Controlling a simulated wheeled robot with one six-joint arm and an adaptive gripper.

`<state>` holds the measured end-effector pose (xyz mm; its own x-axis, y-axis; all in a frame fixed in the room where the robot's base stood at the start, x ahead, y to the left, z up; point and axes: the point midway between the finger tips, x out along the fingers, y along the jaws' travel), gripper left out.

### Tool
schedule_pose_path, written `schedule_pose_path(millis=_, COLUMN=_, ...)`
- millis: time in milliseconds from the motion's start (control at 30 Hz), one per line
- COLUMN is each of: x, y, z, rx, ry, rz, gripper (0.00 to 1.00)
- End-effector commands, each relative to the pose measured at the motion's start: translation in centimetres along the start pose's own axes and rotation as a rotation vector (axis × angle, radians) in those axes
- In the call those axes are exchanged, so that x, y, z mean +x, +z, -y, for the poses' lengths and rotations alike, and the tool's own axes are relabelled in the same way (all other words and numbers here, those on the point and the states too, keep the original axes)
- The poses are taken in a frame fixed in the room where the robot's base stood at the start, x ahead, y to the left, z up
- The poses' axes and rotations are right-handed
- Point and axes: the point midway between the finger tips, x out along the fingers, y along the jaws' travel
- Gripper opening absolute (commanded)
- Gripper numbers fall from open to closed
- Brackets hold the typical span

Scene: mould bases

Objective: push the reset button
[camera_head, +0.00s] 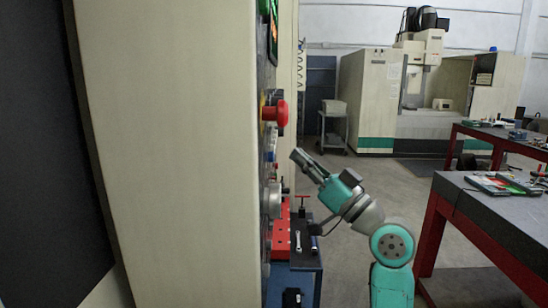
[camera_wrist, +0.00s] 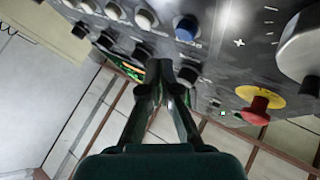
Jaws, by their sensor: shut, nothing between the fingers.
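The control panel (camera_wrist: 225,50) shows in the wrist view with a blue button (camera_wrist: 187,28), white buttons (camera_wrist: 146,19), several dark buttons (camera_wrist: 142,53) and a red mushroom button (camera_wrist: 257,109) on a yellow base. No label is readable, so I cannot tell which one is the reset button. My gripper (camera_wrist: 172,76) is shut and empty, with its fingertips beneath the blue button in the picture. In the head view the panel is edge-on; my gripper (camera_head: 298,157) points up and left toward it, with a small gap, below the red mushroom button (camera_head: 276,113).
A large grey knob (camera_wrist: 302,45) sits at the panel's right in the wrist view. Below the panel in the head view, a blue cabinet (camera_head: 306,262) carries a red block (camera_head: 281,236) and tools. A red-legged table (camera_head: 490,210) stands right; open floor lies behind my arm.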

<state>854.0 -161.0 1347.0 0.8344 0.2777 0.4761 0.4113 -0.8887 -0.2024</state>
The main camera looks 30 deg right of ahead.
Motion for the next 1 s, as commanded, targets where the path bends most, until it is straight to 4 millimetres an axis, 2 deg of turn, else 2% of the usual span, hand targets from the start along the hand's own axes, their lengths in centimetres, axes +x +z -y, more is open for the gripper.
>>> schedule_pose_path(millis=400, x=-2.2, y=-1.6, z=-1.6, rx=0.000, ry=0.000, rz=0.000, gripper=0.00)
schedule_pose_path(millis=1000, x=-2.3, y=-1.6, z=-1.6, rx=0.000, ry=0.000, rz=0.000, gripper=0.00)
